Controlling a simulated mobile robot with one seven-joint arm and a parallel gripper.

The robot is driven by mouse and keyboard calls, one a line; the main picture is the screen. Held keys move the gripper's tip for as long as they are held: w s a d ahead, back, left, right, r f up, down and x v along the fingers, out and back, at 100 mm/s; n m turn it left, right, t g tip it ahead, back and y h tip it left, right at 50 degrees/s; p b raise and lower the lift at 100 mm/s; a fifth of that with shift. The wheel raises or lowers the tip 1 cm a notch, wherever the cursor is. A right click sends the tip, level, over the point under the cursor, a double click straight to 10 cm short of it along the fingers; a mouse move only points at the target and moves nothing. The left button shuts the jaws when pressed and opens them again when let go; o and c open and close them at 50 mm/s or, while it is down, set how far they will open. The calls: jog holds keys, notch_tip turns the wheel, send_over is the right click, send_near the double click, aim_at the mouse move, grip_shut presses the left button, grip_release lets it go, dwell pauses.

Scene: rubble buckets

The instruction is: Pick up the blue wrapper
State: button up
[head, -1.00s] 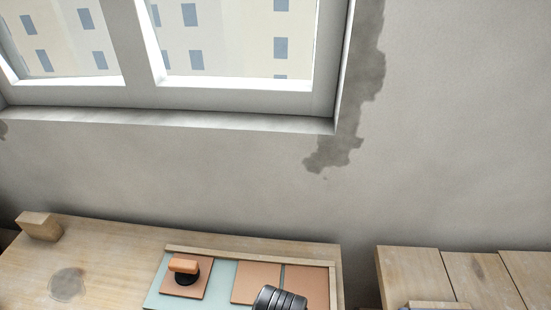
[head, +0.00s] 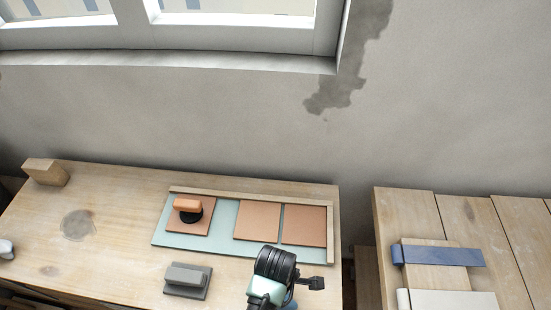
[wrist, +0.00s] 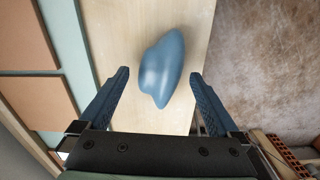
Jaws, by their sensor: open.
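The blue wrapper (wrist: 162,68) shows in the wrist view as a smooth, rounded blue lump with a pointed lower end. It lies on the pale wooden bench top (wrist: 115,20). My gripper (wrist: 160,73) is open, with one blue-grey finger to each side of the wrapper in the picture. Gaps show between the wrapper and both fingers, so it is not held. How far above the wrapper my gripper is, I cannot tell. In the head view my arm's end covers the front right part of the bench, and I cannot make out the wrapper for sure.
A pale green board (head: 225,215) holds terracotta tiles (head: 258,223) and an orange-handled tool (head: 188,208). A grey float (head: 187,281) lies in front. A wooden block (head: 45,172) stands back left. Across a gap, the right bench (head: 405,210) bears a blue strip (head: 440,256).

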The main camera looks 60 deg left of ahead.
jog(key=shift+f, duration=0.95)
jog(key=c, duration=1.4)
